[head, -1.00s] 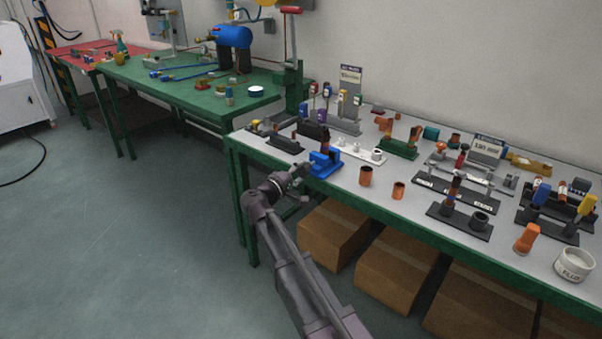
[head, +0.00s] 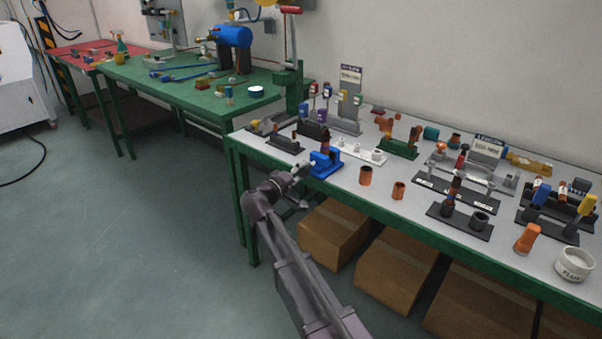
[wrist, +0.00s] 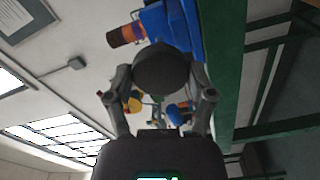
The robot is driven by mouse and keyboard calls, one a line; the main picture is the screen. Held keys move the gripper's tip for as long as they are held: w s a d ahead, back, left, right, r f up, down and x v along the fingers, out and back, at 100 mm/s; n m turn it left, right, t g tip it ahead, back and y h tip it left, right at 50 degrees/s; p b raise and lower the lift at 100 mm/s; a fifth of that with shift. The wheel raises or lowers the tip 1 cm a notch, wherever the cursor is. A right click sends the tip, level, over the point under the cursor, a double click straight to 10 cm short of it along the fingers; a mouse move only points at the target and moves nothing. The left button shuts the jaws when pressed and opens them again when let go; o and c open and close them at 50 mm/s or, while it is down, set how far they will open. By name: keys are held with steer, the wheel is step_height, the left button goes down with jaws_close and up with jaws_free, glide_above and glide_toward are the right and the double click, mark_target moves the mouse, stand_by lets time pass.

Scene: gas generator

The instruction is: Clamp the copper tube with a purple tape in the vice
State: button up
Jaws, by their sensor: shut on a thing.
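The blue vice (head: 326,165) sits at the front edge of the grey-topped table; it also shows at the top of the wrist view (wrist: 178,24). A copper tube (wrist: 126,35) with dark bands is at the vice jaws; in the head view it stands upright there (head: 325,149). A hint of purple shows beside it in the wrist view, but the tape is not clear. My gripper (wrist: 162,88) is in front of the vice, its fingers shut on a dark round knob (wrist: 162,70) on the vice's near side. Whether the jaws press on the tube cannot be told.
Two copper pieces (head: 366,176) (head: 398,190) stand right of the vice. A black stand (head: 285,143) is to its left and a white fitting rack (head: 358,150) behind. Cardboard boxes (head: 333,232) lie beneath the table. Open floor lies left.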

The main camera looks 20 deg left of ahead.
steer(key=shift+w+m, duration=0.1)
steer(key=shift+m, duration=1.1)
steer(key=o, duration=1.1)
steer(key=v, duration=0.7)
